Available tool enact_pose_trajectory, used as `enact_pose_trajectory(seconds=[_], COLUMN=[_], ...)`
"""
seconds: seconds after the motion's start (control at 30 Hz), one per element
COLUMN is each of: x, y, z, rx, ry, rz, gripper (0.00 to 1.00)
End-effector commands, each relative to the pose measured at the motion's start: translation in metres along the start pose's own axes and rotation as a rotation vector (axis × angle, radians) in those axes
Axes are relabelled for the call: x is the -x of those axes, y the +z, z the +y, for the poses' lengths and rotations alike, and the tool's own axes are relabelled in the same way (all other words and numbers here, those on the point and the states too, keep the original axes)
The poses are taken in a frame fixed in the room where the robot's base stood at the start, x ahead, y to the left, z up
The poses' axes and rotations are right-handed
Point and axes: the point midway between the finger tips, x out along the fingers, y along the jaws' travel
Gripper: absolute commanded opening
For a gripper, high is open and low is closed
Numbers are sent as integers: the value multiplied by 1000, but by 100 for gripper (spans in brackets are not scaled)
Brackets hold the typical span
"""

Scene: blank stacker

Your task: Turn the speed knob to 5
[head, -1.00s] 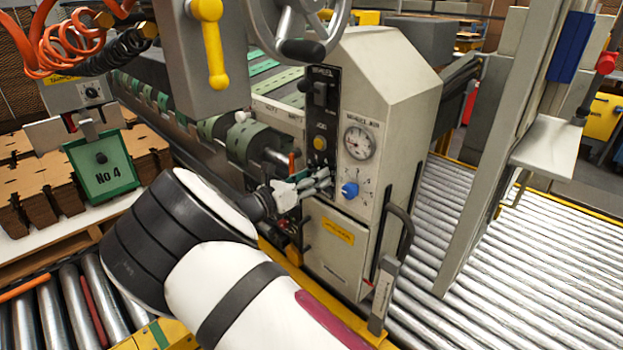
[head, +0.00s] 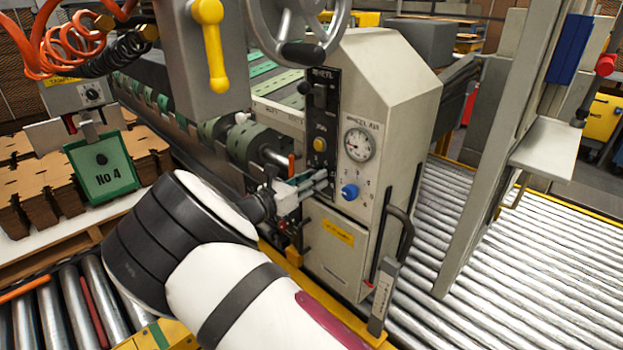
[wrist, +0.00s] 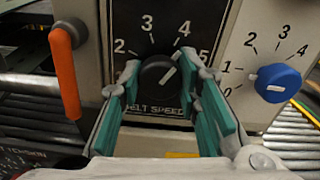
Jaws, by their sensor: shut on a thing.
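The black speed knob (wrist: 157,74), labelled "BELT SPEED", sits on a black panel in the wrist view. Its white pointer line aims up and right, between the 4 and the 5. My gripper (wrist: 162,78) has its teal-padded fingers on the left and right sides of the knob, shut on it. In the head view my gripper (head: 312,188) reaches the lower part of the machine's control panel and hides this knob.
A blue knob (wrist: 278,83) with its own scale is close to the right finger; it also shows in the head view (head: 349,191). An orange lever (wrist: 65,73) stands to the left. A gauge (head: 359,144) and a yellow button (head: 319,144) are above.

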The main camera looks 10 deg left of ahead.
Motion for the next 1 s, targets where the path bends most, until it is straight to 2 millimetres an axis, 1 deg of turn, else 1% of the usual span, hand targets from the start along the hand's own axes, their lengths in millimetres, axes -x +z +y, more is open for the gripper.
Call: enact_pose_trajectory(seconds=[0.4,0.6,0.8,1.0], x=[0,0,0,0], y=[-1,-1,-1,-2], z=[0,0,0,0], rx=[-342,-486,-588,-641], ry=[0,0,0,0], rz=[1,1,2,2], gripper=[3,3,3,3])
